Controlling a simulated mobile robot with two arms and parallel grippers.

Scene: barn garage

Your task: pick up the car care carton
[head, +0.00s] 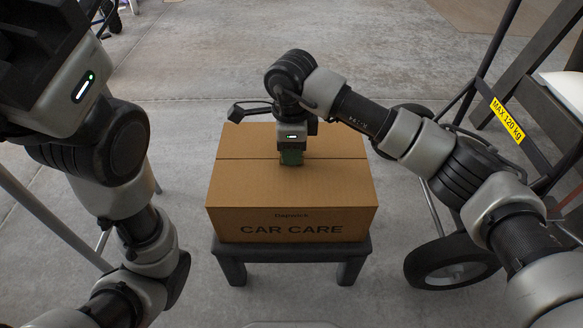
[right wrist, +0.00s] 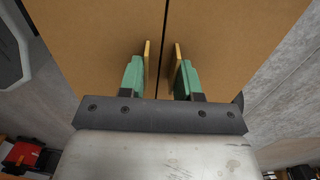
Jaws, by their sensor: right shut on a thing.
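The car care carton (head: 235,190) is a closed brown box with "CAR CARE" printed on its front. It sits upright on a small dark stool (head: 300,252). My right gripper (head: 291,160) points down at the middle of the carton's top, at the seam. In the right wrist view, its green fingers with yellow pads (right wrist: 162,62) stand on either side of the seam of the carton (right wrist: 100,35), shut on the carton with a narrow gap between them. The fingertips' exact hold is hard to see. My left arm comes in at the left; its gripper is out of view.
A hand truck with a yellow "MAX 120 kg" label (head: 507,119) stands at the right, its black wheel (head: 450,268) close to the stool. The concrete floor (head: 290,60) behind the carton is clear.

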